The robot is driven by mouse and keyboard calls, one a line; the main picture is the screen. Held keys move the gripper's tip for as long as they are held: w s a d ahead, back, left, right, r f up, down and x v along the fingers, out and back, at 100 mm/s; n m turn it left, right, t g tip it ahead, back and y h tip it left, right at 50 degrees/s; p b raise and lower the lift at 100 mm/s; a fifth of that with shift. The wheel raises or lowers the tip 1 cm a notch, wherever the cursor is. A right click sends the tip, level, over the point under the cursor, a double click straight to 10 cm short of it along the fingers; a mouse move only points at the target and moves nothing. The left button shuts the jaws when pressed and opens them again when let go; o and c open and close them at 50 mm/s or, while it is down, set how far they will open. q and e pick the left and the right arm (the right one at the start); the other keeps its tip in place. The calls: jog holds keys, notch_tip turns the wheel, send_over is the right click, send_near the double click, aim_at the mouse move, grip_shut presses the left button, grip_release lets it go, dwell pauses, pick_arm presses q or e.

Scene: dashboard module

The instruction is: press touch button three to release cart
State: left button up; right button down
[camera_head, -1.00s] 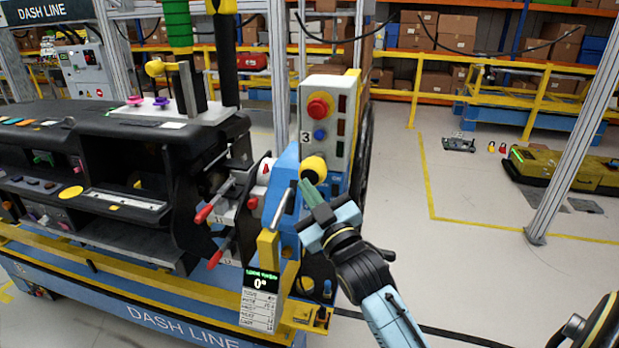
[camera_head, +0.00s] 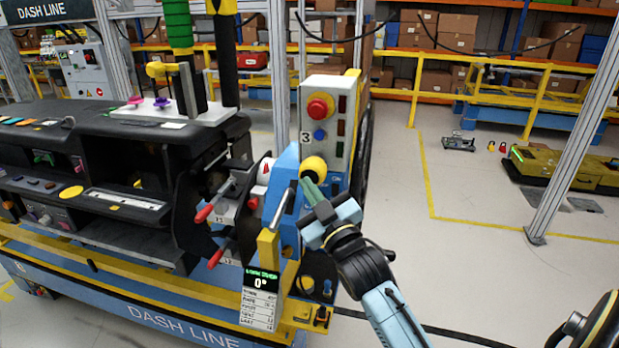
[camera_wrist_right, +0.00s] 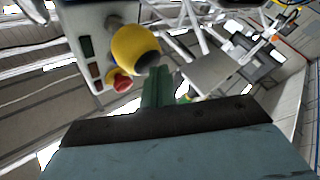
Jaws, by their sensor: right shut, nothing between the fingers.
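A grey control box (camera_head: 326,85) marked 3 stands right of the dashboard module. It carries a red knob (camera_head: 320,106) and a blue button (camera_head: 320,134). A yellow rounded button with a dark face (camera_head: 314,167) sits at its lower front; it also shows large in the right wrist view (camera_wrist_right: 136,48). My right gripper (camera_head: 307,184) is shut and empty, its green fingers just below and in front of the yellow button. I cannot tell whether they touch it. In the right wrist view the fingers (camera_wrist_right: 157,88) show below the button. My left gripper is not in view.
The black dashboard module (camera_head: 110,130) rests on a blue and yellow cart (camera_head: 130,300) at left. Red-tipped handles (camera_head: 205,213) and a blue bracket (camera_head: 284,200) stand close to my right gripper.

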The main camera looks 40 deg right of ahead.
jog(key=shift+w+d, duration=0.25)
jog(key=shift+d, duration=0.1)
dwell(0.5)
dwell(0.3)
jog(key=shift+s+a+p, duration=0.4)
jog(key=shift+s+a, duration=0.15)
jog(key=shift+a, duration=0.1)
jog(key=s+a+p, duration=0.1)
jog(key=s+a, duration=0.2)
jog(key=a, duration=0.1)
jog(key=shift+s, duration=0.15)
jog(key=shift+d, duration=0.1)
dwell(0.8)
